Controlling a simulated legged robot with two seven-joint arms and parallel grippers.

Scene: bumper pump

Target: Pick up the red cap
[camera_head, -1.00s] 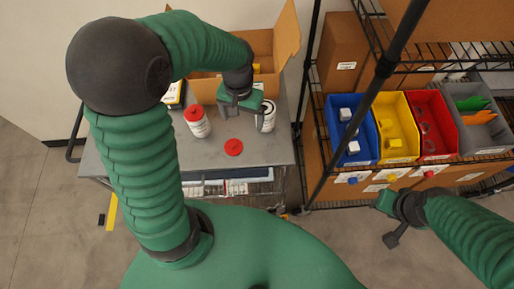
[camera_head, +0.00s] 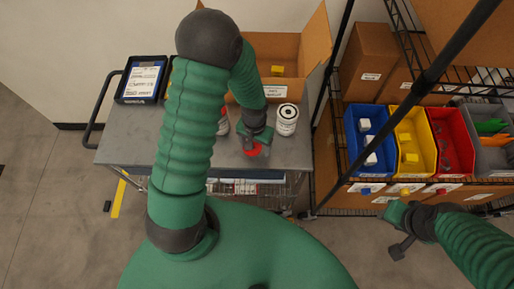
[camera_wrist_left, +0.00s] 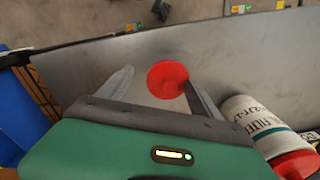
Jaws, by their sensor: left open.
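The red cap (camera_head: 252,152) lies flat on the grey cart top, partly hidden by my left gripper (camera_head: 255,143) in the head view. In the left wrist view the round red cap (camera_wrist_left: 167,79) shows between the two open fingers of my left gripper (camera_wrist_left: 158,78), nearer the right finger. The cap looks apart from the left finger; I cannot tell whether the right finger touches it. My right gripper (camera_head: 394,230) is away at the right, in front of the shelf; its jaw state is unclear.
A white bottle with a red top (camera_wrist_left: 258,125) stands close beside the right finger, mostly hidden in the head view. A white canister (camera_head: 287,120) stands right of the gripper. An open cardboard box (camera_head: 276,90) and dark tray (camera_head: 142,80) are behind. Colored bins (camera_head: 413,140) fill the right shelf.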

